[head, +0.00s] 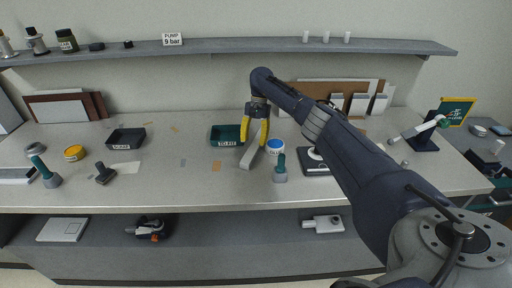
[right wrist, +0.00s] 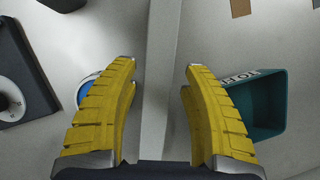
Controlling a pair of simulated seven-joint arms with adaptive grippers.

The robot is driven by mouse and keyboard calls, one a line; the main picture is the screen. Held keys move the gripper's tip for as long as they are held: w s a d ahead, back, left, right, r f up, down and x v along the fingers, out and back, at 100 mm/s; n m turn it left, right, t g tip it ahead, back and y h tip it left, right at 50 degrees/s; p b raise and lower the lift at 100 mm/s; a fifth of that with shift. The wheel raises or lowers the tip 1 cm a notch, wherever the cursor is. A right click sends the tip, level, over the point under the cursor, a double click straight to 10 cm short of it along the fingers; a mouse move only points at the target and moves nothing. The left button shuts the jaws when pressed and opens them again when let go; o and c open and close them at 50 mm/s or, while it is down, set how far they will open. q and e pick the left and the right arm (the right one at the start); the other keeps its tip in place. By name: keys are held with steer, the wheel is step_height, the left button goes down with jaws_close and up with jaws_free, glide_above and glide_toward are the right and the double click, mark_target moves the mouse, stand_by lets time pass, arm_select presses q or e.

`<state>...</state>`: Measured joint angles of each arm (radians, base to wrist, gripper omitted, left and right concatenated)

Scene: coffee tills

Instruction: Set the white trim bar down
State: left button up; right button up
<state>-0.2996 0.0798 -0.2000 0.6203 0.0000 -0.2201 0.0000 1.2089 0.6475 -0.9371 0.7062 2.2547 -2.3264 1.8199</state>
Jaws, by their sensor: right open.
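The white trim bar (head: 248,155) lies lengthwise under my right gripper (head: 255,135) on the grey bench, pointing toward the front edge. In the right wrist view the bar (right wrist: 160,60) runs between the two yellow fingers (right wrist: 160,75), with a gap on each side. The gripper is open and not clamped on it. Whether the bar's underside fully touches the bench is hard to tell. My left gripper is not in view.
A teal tray (head: 227,135) stands just left of the bar. A blue-lidded tub (head: 275,147) and a green-handled tool (head: 280,170) stand close on its right, with a black scale (head: 316,168) beyond. Bare bench (head: 190,185) lies to the front left.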

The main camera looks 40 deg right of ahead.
mark_target(253, 149)
steer(key=shift+x, duration=2.35)
jaws_close()
